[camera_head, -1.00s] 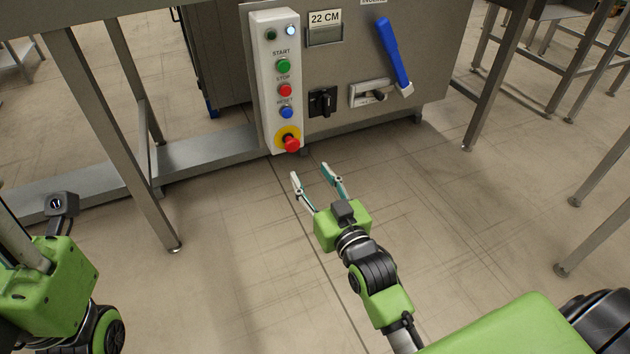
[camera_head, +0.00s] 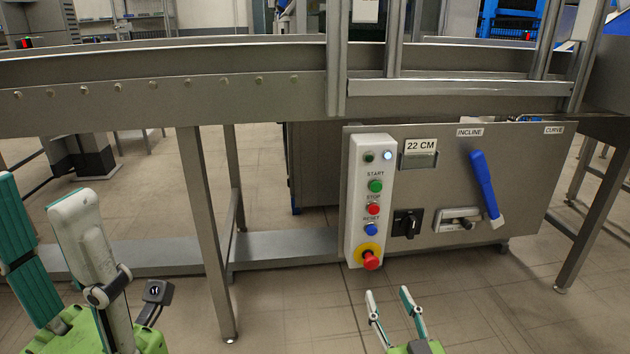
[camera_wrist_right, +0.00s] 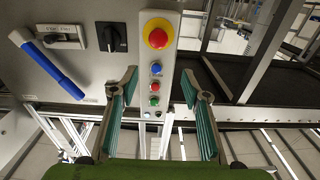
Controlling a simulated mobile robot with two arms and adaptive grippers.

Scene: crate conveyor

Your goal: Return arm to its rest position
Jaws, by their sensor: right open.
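My right gripper (camera_head: 388,292) is at the bottom of the head view, below the control panel. Its two fingers are spread, with nothing between them. In the right wrist view the same gripper (camera_wrist_right: 159,75) shows its teal pads apart, facing the button box, which appears upside down. My left gripper (camera_head: 38,190) fills the lower left of the head view. Its fingers stand upright with a gap between them, and no object shows there. Most of my right arm is out of the head view.
The white button box (camera_head: 355,190) carries a red emergency stop (camera_head: 371,260) and START, STOP and RESET buttons. Right of it are a black rotary switch (camera_head: 406,224) and a blue lever (camera_head: 484,185). The conveyor frame (camera_head: 160,105) runs above, with a metal leg (camera_head: 205,235) at left.

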